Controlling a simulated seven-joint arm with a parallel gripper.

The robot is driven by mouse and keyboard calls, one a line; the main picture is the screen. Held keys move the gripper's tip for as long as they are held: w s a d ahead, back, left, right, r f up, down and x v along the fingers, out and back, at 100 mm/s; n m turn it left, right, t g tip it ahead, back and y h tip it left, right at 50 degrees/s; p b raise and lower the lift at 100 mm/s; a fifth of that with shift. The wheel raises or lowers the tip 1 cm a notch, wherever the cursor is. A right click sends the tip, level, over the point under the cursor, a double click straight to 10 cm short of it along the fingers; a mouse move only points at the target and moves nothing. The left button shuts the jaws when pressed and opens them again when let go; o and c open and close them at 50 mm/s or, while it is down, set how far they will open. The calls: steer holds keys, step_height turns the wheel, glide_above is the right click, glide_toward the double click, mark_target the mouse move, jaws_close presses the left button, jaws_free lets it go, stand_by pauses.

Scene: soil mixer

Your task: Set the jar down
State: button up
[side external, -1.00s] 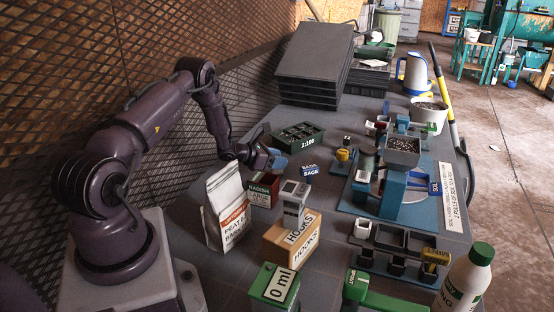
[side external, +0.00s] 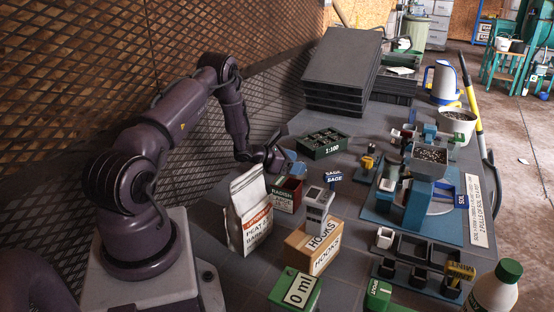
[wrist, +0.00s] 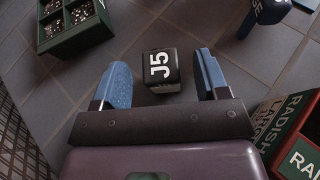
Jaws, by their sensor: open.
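My gripper (wrist: 162,82) is open, with one blue finger on each side of the jar and visible gaps between. In the side external view my gripper (side external: 279,162) is low over the table, behind the radish box. I cannot make out the jar there; the fingers and box seem to hide it.
A green 1:100 tray (side external: 322,153) with filled cells lies close by; it also shows in the wrist view (wrist: 80,32). The radish box (side external: 287,195) and a blue SAGE item (side external: 334,178) are near. A white peat bag (side external: 247,205) stands in front.

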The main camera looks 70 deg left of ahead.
steer(key=v, duration=0.9)
steer(key=w+d+r+m+g+h, duration=0.2)
steer(key=d+r+m+g+h, duration=0.15)
steer(key=d+r+m, duration=0.75)
steer(key=w+d+r+m+g+h, duration=0.1)
steer(key=d+r+m+g+h, duration=0.25)
steer(key=d+r+m, duration=0.75)
steer(key=s+d+r+m+y, duration=0.2)
steer(key=s+d+m+y, duration=0.1)
steer(key=s+d+m, duration=0.3)
steer(key=s+d+r+m+g+y, duration=0.1)
steer(key=s+d+r+m+y, duration=0.2)
steer(key=s+d+m, duration=0.4)
steer(key=s+m+y, duration=0.1)
steer(key=s, duration=0.1)
steer(key=shift+s+d+r, duration=0.15)
steer(key=shift+s+r, duration=0.15)
steer(key=shift+s, duration=0.05)
